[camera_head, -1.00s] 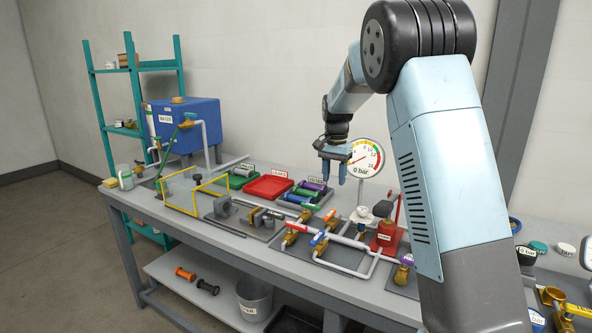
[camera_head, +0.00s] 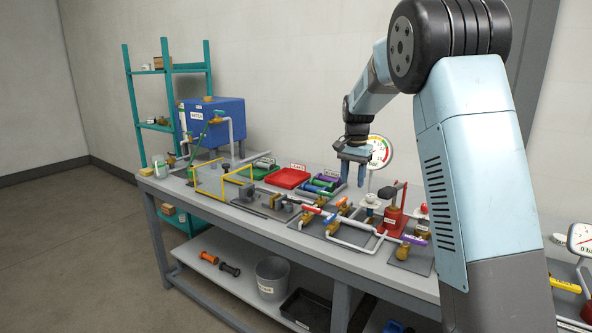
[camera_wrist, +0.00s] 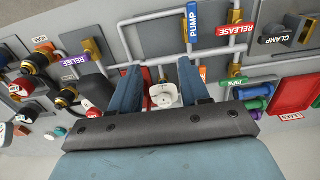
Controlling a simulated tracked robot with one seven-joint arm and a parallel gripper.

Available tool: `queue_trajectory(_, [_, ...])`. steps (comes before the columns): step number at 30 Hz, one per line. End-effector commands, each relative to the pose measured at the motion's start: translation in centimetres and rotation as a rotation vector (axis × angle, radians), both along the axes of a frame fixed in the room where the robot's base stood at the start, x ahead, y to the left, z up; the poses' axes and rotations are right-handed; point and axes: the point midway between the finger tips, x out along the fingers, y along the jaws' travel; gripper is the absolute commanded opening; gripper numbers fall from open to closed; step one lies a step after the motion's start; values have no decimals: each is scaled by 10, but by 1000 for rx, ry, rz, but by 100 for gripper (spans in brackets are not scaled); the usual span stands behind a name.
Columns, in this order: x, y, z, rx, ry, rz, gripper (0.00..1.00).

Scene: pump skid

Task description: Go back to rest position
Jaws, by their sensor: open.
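My gripper (camera_head: 352,170) is open and empty, pointing down above the back of the grey workbench (camera_head: 265,222). In the head view it hangs in front of the round dial gauge (camera_head: 381,150) and covers part of it. In the wrist view my two blue fingers (camera_wrist: 156,88) are spread apart. A white, round-topped part (camera_wrist: 163,95) shows between and below them, with no visible contact. My arm rises at the right of the head view and hides part of the bench.
The bench holds a blue tank (camera_head: 212,122), a red tray (camera_head: 290,178), a red pump (camera_head: 393,220) and pipes with valves. A teal shelf (camera_head: 133,95) stands at the far left. A grey bucket (camera_head: 272,278) sits on the lower shelf. Open floor (camera_head: 80,250) lies to the left.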

Motion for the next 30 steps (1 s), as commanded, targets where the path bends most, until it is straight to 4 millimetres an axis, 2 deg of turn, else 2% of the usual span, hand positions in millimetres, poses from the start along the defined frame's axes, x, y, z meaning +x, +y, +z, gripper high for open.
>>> queue_trajectory(8, [-25,-12,22,17,-30,29,46])
queue_trajectory(14, [-52,-21,42,30,-60,64,46])
queue_trajectory(22, [-117,-37,80,48,-137,152,46])
queue_trajectory(30, [-191,-49,104,40,-221,251,46])
